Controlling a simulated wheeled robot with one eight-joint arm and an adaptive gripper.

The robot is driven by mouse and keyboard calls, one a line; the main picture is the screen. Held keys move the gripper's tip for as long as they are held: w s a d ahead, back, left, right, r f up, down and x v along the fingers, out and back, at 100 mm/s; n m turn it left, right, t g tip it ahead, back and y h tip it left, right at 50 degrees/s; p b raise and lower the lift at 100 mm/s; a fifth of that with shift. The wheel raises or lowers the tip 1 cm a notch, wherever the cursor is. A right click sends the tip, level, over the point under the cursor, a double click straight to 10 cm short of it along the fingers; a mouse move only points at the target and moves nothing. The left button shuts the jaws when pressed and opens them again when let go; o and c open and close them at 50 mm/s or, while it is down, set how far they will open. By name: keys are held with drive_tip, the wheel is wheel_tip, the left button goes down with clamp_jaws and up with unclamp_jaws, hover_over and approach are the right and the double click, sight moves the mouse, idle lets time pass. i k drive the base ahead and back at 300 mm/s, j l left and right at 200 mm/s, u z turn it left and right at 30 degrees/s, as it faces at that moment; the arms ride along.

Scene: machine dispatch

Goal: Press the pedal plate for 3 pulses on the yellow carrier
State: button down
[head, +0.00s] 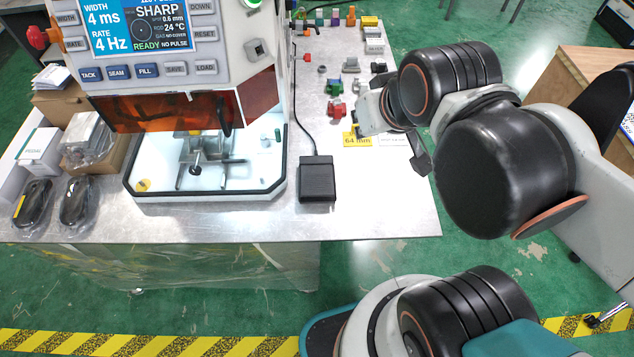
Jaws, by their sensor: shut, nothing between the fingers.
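The black pedal (317,180) lies flat on the bench, right of the machine's lit chamber, with its cable running back. My gripper (419,160) is shut and empty, right of the pedal and apart from it; the wrist hides much of it. The machine's screen (152,27) reads SHARP, width 4 ms, rate 4 Hz, READY, NO PULSE. Behind the orange window (160,108), a grey fixture (205,157) stands in the chamber. A small yellow part shows at its top, under the window edge; I cannot tell whether it is the yellow carrier.
Several small coloured parts (335,108) stand on the bench behind the pedal, near a yellow "64 mm" label (357,140). Boxes (38,150) and bagged black items (75,200) lie at the left. Bench around the pedal's front and right is clear.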

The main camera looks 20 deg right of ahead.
sight(316, 180)
drive_tip(key=j+z, duration=0.2)
drive_tip(key=z, duration=0.35)
drive_tip(key=j+z, duration=0.15)
drive_tip(key=j, duration=0.35)
drive_tip(key=k+j+z, duration=0.15)
drive_tip(key=j, duration=0.3)
drive_tip(key=k+j+z, duration=0.15)
drive_tip(key=j, duration=0.3)
drive_tip(key=j+z, duration=0.15)
drive_tip(key=j, duration=0.35)
drive_tip(key=k+j, duration=0.2)
drive_tip(key=j, duration=0.25)
